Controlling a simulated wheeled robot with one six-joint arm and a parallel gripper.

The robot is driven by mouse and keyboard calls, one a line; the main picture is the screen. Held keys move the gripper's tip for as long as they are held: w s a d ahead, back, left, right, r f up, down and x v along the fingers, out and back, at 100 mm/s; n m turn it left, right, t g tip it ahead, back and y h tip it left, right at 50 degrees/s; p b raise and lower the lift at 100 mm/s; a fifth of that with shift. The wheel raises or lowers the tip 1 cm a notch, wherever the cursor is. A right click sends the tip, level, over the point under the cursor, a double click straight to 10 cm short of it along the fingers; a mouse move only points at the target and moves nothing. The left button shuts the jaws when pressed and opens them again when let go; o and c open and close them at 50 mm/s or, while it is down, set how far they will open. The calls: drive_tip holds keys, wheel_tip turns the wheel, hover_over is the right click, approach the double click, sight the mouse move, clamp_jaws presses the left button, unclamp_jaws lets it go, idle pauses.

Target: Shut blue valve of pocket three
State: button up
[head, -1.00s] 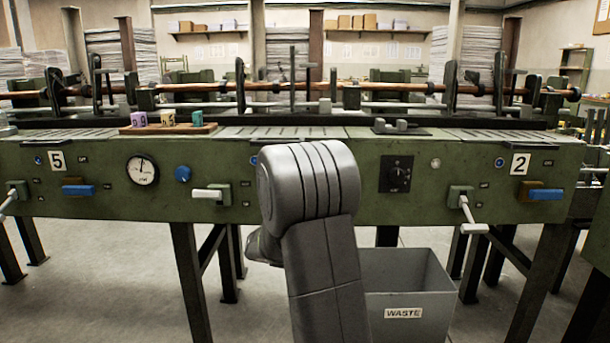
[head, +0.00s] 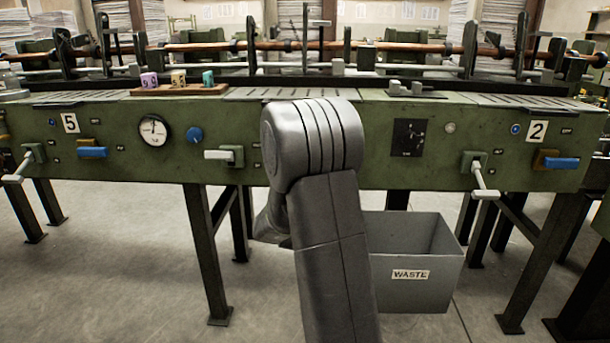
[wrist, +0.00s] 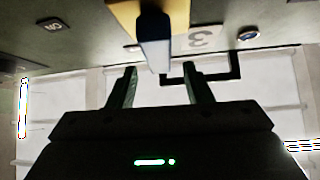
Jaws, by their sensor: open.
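In the head view, my own arm hides the pocket three valve and the gripper.
White levers (head: 218,155) stick out from the panel. A grey waste bin (head: 420,290) stands on the floor right of my arm.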

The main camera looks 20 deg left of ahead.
drive_tip(key=v, duration=0.9)
drive_tip(key=shift+s, duration=0.1)
drive_tip(key=shift+c, duration=0.3)
